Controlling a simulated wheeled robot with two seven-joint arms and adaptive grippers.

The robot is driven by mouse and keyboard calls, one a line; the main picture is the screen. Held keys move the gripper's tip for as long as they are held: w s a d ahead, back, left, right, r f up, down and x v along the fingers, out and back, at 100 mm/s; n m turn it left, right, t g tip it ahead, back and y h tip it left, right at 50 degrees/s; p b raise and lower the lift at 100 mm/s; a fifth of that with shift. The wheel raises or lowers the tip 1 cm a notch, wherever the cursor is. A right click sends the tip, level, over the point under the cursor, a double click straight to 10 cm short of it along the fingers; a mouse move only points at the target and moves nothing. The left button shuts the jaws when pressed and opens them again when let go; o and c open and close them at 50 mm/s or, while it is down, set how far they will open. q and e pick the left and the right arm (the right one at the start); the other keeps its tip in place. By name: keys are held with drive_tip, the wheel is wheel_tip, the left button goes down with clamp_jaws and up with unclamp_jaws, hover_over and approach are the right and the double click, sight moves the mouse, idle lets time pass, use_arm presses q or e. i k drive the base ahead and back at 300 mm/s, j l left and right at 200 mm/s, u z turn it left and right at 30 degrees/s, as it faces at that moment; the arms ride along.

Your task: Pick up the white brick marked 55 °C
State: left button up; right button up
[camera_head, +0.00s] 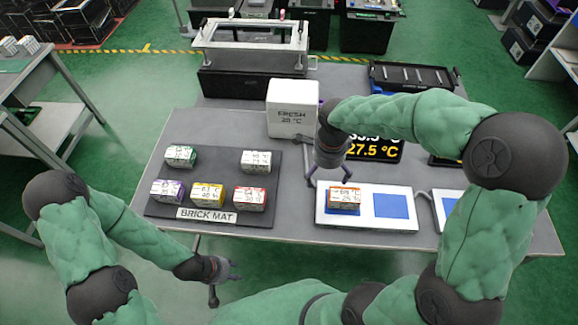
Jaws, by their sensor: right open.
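Several labelled bricks stand on the dark brick mat (190,176). A mostly white brick (256,156) is at the mat's back right; its small print is too blurred for me to confirm 55 °C. Green (180,153), purple (167,190), yellow (208,193) and red (250,197) bricks share the mat. An orange-marked brick (344,195) is on a blue square of the white plate. My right gripper (328,180) is open, pointing down behind and above the orange-marked brick, apart from the mat. My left gripper (226,288) is open and empty in front of the table.
A white box (291,105) reading FRESH stands behind the mat. The plate's right blue square (391,205) is bare. A dark display (378,151) is behind the plate, partly hidden by my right arm. A metal frame fixture (252,36) stands at the back. A lever lies right of the plate.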

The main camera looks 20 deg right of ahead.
sight(252, 161)
drive_tip(key=l+u, duration=0.35)
drive_tip(key=u, duration=0.15)
drive_tip(key=l+u, duration=0.75)
drive_tip(key=u, duration=0.25)
